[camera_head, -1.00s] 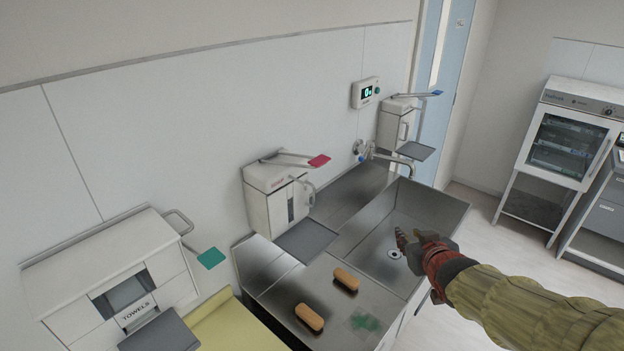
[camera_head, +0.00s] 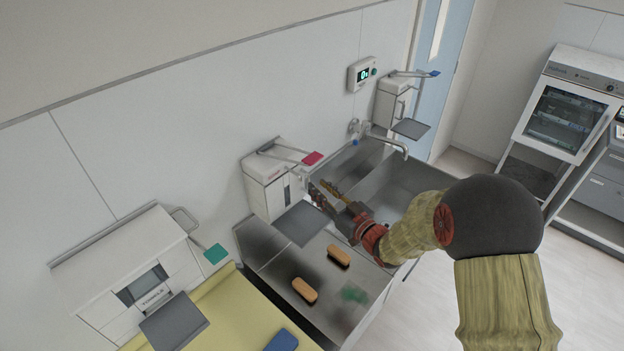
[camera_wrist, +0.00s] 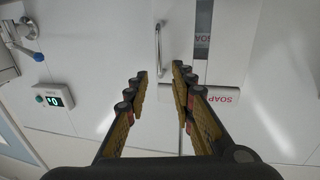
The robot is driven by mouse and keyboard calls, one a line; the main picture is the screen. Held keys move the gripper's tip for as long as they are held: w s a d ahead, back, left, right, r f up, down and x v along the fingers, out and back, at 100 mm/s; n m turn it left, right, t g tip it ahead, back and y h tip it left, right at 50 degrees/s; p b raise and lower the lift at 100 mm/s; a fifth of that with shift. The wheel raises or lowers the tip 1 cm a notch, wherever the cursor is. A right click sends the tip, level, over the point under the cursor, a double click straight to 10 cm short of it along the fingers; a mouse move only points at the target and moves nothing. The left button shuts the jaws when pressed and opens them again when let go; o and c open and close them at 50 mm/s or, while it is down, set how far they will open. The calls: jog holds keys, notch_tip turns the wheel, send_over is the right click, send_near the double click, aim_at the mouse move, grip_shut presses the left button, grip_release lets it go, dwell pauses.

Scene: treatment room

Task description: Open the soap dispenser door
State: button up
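The soap dispenser (camera_head: 265,190) is a white wall box with a red-tipped lever, above the left part of the sink. Its door looks shut. In the wrist view the dispenser (camera_wrist: 228,45) bears SOAP lettering, and its metal bar handle (camera_wrist: 158,46) stands upright in the picture. My gripper (camera_head: 323,190) is beside the dispenser's right side in the head view. In the wrist view my gripper (camera_wrist: 159,80) is open, with nothing between its fingertips. The handle lies ahead, in line with the gap. In the head view my gripper hides the handle.
A grey tray (camera_head: 300,223) juts out below the dispenser. The faucet (camera_head: 385,142) and a second dispenser (camera_head: 392,100) are to the right. Two orange-tan brushes (camera_head: 304,290) lie on the steel counter. A towel dispenser (camera_head: 125,275) is at left.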

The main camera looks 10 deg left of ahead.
aim_at(309, 179)
jog(key=shift+x, duration=2.35)
jog(key=c, duration=0.4)
grip_shut()
